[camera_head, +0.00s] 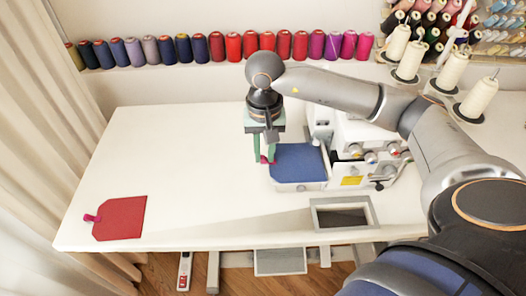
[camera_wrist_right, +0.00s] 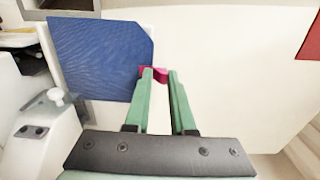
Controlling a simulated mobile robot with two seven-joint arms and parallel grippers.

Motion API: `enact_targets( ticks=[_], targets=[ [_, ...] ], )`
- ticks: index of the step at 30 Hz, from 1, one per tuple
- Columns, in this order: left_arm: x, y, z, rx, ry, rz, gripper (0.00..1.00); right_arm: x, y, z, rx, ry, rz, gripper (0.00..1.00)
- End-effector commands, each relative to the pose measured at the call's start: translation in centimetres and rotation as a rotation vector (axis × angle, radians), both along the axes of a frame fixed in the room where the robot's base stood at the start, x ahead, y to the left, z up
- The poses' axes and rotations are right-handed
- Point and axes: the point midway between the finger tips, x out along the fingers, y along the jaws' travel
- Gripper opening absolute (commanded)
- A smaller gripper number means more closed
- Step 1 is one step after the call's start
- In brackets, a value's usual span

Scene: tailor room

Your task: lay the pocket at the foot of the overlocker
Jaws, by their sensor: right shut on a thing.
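A blue pocket (camera_head: 298,163) with a pink tab is at the front-left of the white overlocker (camera_head: 345,128), over the machine's low white bed. I cannot tell whether the pocket rests on it or hangs just above. My right gripper (camera_head: 264,160), with green fingers, points down at the pocket's left edge and is shut on the pink tab. The right wrist view also shows the blue pocket (camera_wrist_right: 100,55), the pink tab (camera_wrist_right: 158,74) and the right gripper (camera_wrist_right: 160,76). A red pocket (camera_head: 121,217) with a pink tab lies flat at the table's front left. My left gripper is not in view.
The white table (camera_head: 190,170) is clear between the red pocket and the overlocker. A grey-rimmed opening (camera_head: 318,216) lies near the front edge. Thread cones (camera_head: 408,62) stand behind the overlocker on the right. Colourful spools (camera_head: 232,46) line the back shelf.

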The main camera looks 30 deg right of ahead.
Motion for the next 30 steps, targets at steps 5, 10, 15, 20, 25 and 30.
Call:
enact_targets(
  ticks=[5, 10, 15, 20, 25, 30],
  targets=[
    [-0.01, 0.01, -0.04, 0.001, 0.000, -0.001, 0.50, 0.01, 0.01, 0.00, 0.000, 0.000, 0.000, 0.00],
    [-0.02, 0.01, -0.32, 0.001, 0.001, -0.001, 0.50, 0.01, 0.02, -0.13, 0.000, 0.000, 0.000, 0.00],
    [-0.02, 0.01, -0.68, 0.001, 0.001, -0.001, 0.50, 0.01, 0.02, -0.27, 0.000, 0.000, 0.000, 0.00],
    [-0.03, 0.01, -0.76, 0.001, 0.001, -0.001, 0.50, 0.00, 0.01, -0.25, 0.000, 0.000, 0.000, 0.00],
    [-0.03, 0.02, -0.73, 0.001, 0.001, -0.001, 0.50, 0.00, 0.01, -0.22, 0.000, 0.000, 0.000, 0.24],
    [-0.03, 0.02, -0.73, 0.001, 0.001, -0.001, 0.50, 0.00, 0.01, -0.23, 0.000, 0.000, 0.000, 0.43]
  ],
)
